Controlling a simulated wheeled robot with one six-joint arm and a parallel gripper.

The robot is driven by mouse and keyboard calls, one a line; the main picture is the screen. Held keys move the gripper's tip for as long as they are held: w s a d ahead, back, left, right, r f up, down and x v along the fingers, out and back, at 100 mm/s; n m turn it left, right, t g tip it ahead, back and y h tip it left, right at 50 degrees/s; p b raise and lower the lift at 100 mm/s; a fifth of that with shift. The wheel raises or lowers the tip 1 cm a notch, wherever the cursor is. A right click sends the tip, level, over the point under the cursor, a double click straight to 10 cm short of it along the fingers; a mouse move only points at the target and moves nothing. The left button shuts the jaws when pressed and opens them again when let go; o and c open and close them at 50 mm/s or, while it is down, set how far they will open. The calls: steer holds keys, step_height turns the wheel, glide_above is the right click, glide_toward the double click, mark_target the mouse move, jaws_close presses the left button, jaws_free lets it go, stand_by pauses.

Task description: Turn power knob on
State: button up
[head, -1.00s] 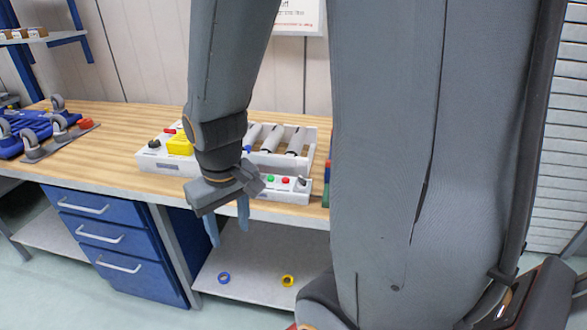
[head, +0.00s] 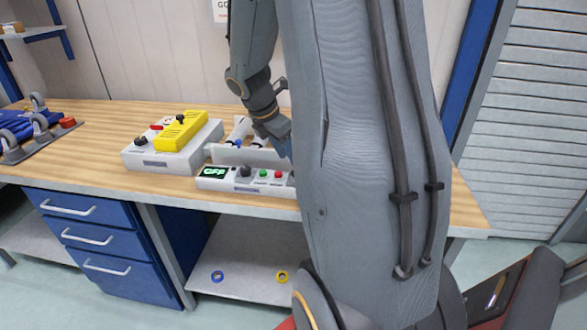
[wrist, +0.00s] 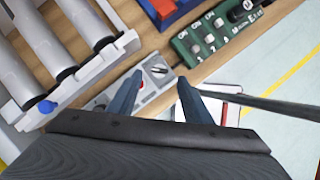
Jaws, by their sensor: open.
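In the head view, a white control panel (head: 222,184) lies along the bench front. It bears a display (head: 213,172) with green letters that seem to read OFF, a dark knob (head: 245,171), and green and red buttons (head: 278,174). Another black knob (head: 140,142) is on the white box at left. In the wrist view, a green unit (wrist: 207,43) has switches marked ON and a black knob (wrist: 240,11). Which knob is the power knob, I cannot tell. My gripper (wrist: 159,76) is open and empty, its fingers apart over the white panel's end.
A white roller tray (wrist: 52,60) stands behind the panel. A yellow device (head: 181,131) sits on the white box. Blue drawers (head: 90,240) are under the bench, and blue and yellow rings lie on the lower shelf.

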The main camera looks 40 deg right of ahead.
mark_target(295, 172)
steer(key=x, duration=0.5)
steer(key=shift+f, duration=0.4)
steer(key=c, duration=1.1)
